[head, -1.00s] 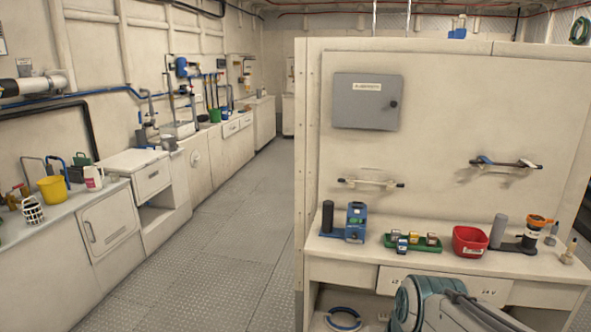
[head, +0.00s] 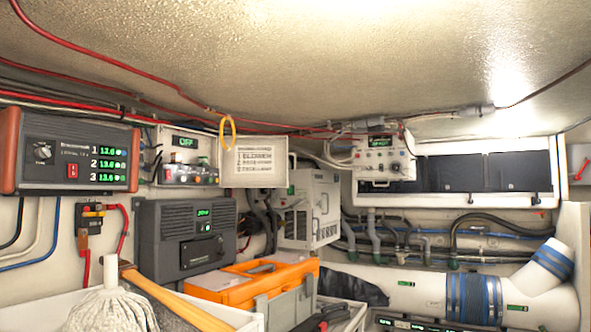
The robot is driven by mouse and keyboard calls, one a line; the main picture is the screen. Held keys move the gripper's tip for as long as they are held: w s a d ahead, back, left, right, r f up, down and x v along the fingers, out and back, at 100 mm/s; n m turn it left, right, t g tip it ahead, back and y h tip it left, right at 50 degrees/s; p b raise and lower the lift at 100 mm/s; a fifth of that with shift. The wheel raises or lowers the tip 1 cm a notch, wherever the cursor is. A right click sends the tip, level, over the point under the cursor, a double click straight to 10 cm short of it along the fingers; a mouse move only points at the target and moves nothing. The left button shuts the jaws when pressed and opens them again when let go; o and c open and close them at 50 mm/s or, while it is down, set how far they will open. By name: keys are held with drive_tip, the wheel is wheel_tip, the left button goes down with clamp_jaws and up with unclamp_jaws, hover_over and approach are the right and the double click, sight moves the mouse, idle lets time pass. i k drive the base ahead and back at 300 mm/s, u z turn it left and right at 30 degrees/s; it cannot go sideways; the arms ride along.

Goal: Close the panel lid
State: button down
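A white panel box (head: 188,142) is on the wall left of centre. Its display reads OFF, and a control strip with coloured buttons shows inside it. A pale lid with printed lines, likely the panel lid (head: 255,165), stands open to the right of the box. A yellow loop (head: 228,131) hangs by the lid's upper left corner. My gripper is not in view, so its distance from the lid and its state cannot be seen.
A red-ended meter unit (head: 75,151) is on the left. Below the panel are a dark grey unit (head: 187,238) and an orange case (head: 250,281). A mop (head: 112,308) with a wooden handle is in front. Pipes and hoses fill the right; the ceiling is low.

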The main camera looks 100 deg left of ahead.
sight(253, 161)
drive_tip(key=u, duration=3.65)
drive_tip(key=i, duration=0.45)
drive_tip(key=z, duration=1.1)
drive_tip(key=i, duration=3.3)
drive_tip(key=u, duration=0.65)
